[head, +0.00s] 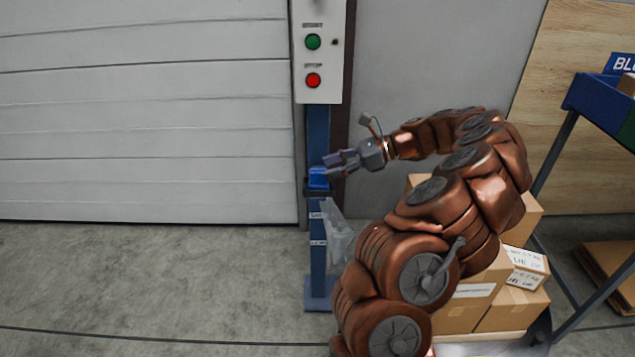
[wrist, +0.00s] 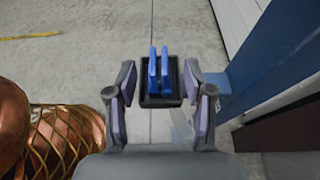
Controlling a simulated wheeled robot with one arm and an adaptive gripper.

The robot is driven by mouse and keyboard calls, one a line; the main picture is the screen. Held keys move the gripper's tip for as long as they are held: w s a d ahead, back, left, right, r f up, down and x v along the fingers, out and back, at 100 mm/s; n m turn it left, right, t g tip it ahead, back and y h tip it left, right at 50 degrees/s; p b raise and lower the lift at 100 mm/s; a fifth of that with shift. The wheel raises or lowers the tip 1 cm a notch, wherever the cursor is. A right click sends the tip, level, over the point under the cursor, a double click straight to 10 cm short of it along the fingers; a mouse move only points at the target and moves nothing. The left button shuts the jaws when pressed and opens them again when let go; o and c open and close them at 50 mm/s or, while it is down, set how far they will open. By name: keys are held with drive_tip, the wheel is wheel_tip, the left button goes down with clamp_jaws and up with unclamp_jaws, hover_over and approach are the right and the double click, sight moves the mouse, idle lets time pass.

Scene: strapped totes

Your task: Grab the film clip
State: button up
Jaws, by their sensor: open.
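The blue film clip (head: 318,178) sits at a small dark holder on the blue post, below the button panel. In the wrist view the clip (wrist: 153,75) shows as two upright blue plates standing in a black tray-like holder (wrist: 160,101). My gripper (head: 330,167) is open and empty, just above and beside the clip in the head view. In the wrist view the fingers of my gripper (wrist: 160,78) stand to the left and right of the clip, with gaps on both sides. Whether the fingertips are level with the clip is hard to tell.
Clear film (head: 338,235) hangs beside the blue post (head: 317,250) under the holder. A panel (head: 318,55) with green and red buttons is above. Strapped cartons (head: 470,310) stand behind my arm, a blue cart (head: 590,100) at right. Floor at left is clear.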

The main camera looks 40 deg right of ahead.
sight(322, 170)
drive_tip(key=x, duration=0.4)
drive_tip(key=shift+a+f, duration=0.15)
drive_tip(key=shift+c, duration=0.4)
clamp_jaws()
